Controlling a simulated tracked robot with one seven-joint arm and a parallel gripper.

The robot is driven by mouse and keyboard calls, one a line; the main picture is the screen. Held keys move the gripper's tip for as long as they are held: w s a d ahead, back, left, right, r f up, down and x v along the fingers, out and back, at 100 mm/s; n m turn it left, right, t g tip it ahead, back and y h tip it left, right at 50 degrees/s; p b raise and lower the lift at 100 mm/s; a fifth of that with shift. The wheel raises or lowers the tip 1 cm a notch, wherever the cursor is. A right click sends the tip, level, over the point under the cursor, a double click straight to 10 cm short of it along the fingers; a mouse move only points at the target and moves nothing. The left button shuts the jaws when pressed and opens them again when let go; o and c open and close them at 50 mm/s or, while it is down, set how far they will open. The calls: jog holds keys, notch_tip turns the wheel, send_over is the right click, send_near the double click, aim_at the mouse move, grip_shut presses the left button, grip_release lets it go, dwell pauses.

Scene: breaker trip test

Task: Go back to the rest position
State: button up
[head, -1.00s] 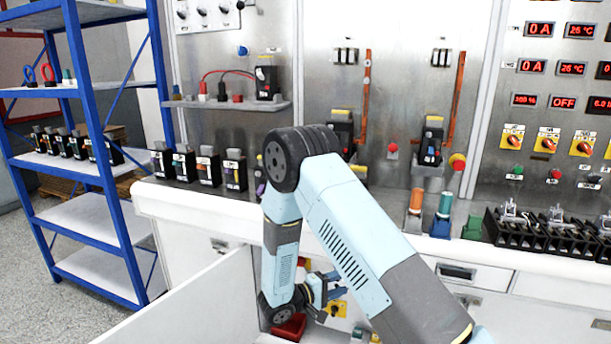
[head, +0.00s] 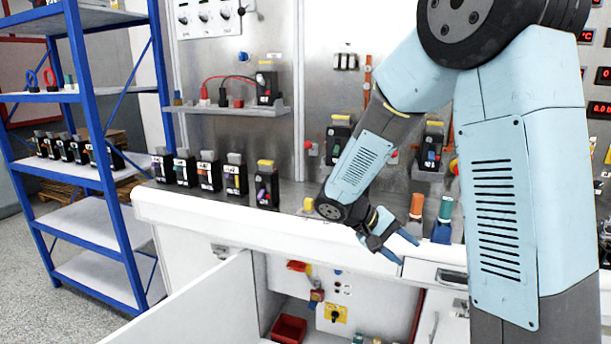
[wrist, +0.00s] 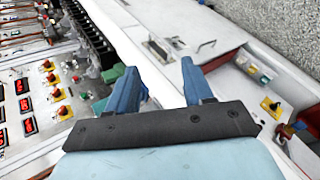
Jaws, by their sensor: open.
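My gripper (head: 400,247) hangs over the front edge of the white workbench (head: 240,219) in the head view. Its two blue fingers are apart with nothing between them. They also show in the wrist view (wrist: 165,88), spread open above the bench front. My arm crosses the right half of the head view and hides part of the test panel behind it.
Below, an open cabinet holds a red bin (head: 289,329) and a yellow rotary switch (head: 335,313); its white door (head: 190,305) stands open. Several breakers (head: 209,172) line the bench. An orange-topped post (head: 417,206) stands near my gripper. A blue shelf rack (head: 100,150) is at left.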

jog(key=s+r+m+t+y, duration=0.1)
jog(key=s+r+t+y, duration=0.5)
jog(key=s+r+y, duration=0.4)
jog(key=s+r, duration=0.5)
jog(key=s, duration=0.4)
jog(key=shift+s+d+r+m, duration=0.2)
jog(key=shift+d+r+m, duration=0.1)
jog(key=shift+d, duration=0.1)
